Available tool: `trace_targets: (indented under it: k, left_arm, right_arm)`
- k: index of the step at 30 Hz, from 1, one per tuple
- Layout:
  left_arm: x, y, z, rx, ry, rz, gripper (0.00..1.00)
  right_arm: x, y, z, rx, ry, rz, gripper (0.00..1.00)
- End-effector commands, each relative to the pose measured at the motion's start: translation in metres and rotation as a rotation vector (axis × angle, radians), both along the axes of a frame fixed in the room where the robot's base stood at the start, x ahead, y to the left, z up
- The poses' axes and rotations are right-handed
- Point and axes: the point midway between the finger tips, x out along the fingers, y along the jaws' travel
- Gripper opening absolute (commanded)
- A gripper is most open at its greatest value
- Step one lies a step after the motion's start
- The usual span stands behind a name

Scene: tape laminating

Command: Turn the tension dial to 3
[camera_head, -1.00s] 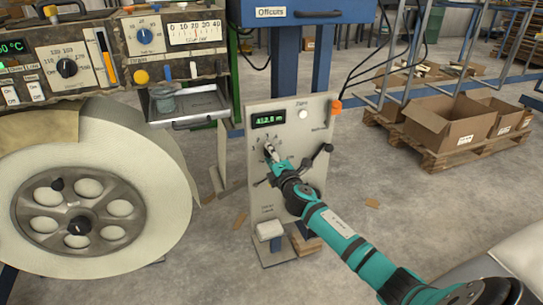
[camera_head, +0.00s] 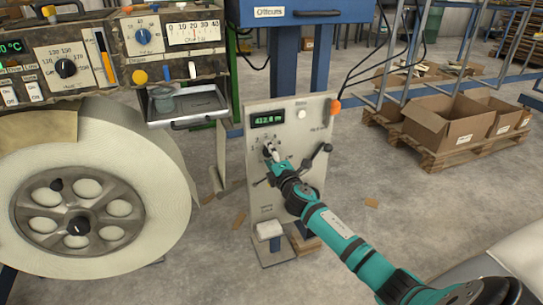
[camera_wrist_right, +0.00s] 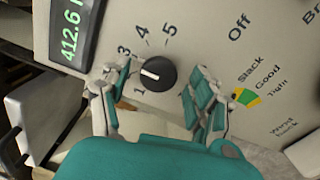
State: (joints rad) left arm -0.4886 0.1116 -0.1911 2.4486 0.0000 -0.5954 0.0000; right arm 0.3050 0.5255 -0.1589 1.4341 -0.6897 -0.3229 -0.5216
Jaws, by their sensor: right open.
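The tension dial is a round black knob (camera_wrist_right: 155,73) with a white pointer line, on a pale panel (camera_head: 296,195). In the right wrist view its scale shows 1, 3, 4 and 5; the place between 1 and 3 is covered by a finger. The pointer line aims left, between 1 and 3. My right gripper (camera_wrist_right: 157,88) is open, one finger on each side of the knob; I cannot tell if they touch it. In the head view, the right gripper (camera_head: 271,153) is at the dial and largely hides it. My left gripper is out of view.
A green display (camera_head: 268,119) reading about 412.6 sits above the dial. A black-knobbed handle (camera_head: 322,150) is close right of the gripper. A large tape roll (camera_head: 160,205) and control console (camera_head: 80,65) stand left. Cardboard boxes (camera_head: 450,122) lie on a pallet behind.

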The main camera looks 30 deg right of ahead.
Motion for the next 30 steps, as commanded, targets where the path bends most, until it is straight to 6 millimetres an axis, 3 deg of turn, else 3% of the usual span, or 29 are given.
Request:
trace_targets:
  k: [8,21,30]
  left_arm:
    - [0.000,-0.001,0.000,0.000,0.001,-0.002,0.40]
    - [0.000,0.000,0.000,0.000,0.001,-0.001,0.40]
    - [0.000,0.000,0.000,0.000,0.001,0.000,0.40]
  right_arm:
    - [-0.016,0.004,-0.001,-0.001,0.001,0.002,0.62]
    - [-0.100,0.024,-0.001,0.000,0.002,0.000,0.62]
    - [-0.118,0.028,0.000,0.000,0.000,-0.001,0.62]
